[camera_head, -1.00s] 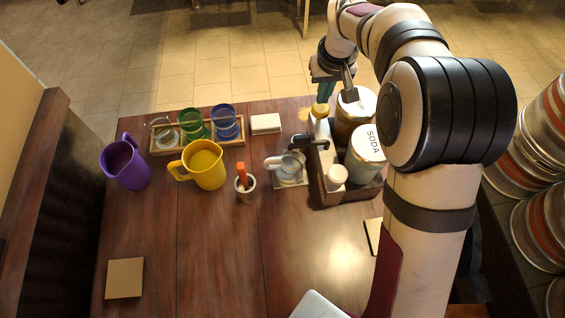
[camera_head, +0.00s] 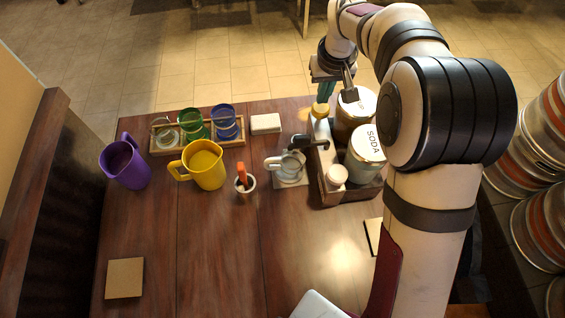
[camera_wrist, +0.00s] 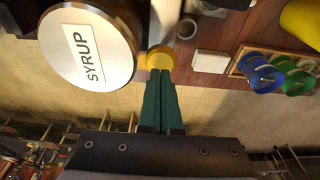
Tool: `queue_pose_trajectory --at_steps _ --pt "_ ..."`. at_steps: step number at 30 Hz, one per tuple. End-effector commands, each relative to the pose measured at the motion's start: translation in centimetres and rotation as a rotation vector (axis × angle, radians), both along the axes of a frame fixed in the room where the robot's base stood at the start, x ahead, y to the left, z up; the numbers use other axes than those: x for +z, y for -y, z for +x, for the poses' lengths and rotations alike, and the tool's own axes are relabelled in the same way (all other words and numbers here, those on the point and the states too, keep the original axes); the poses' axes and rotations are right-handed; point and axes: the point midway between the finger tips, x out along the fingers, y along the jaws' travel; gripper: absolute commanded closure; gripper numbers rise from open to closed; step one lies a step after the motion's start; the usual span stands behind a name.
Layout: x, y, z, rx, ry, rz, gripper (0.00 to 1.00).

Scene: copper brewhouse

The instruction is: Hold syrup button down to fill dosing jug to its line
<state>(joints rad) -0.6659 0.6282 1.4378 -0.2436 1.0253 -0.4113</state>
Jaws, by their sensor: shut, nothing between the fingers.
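The dispenser (camera_head: 325,192) is a wooden box holding two lidded canisters. The syrup canister (camera_head: 356,103) shows its SYRUP label in the wrist view (camera_wrist: 90,50); the other canister (camera_head: 366,148) reads SODA. The yellow syrup button (camera_head: 320,110) is at the box's far end. My gripper (camera_head: 324,95), with green fingers, is shut and points down at it. In the wrist view the fingertips (camera_wrist: 160,74) meet the button's (camera_wrist: 160,57) edge; I cannot tell how far it is pressed. The clear dosing jug (camera_head: 290,164) stands below the dark spout; its liquid level and line are too small to read.
A yellow pitcher (camera_head: 206,167), a purple pitcher (camera_head: 127,164), a cup with an orange-handled tool (camera_head: 245,186) and a rack of coloured glasses (camera_head: 196,136) stand to the left. A white block (camera_head: 265,124) lies behind. The front middle of the table is clear.

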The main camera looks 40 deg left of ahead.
Motion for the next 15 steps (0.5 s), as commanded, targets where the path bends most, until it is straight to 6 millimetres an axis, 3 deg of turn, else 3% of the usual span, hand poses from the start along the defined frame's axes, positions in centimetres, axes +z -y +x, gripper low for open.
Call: queue_pose_trajectory --at_steps 15 --pt "-0.86 -0.02 0.02 0.000 0.000 0.000 1.00"
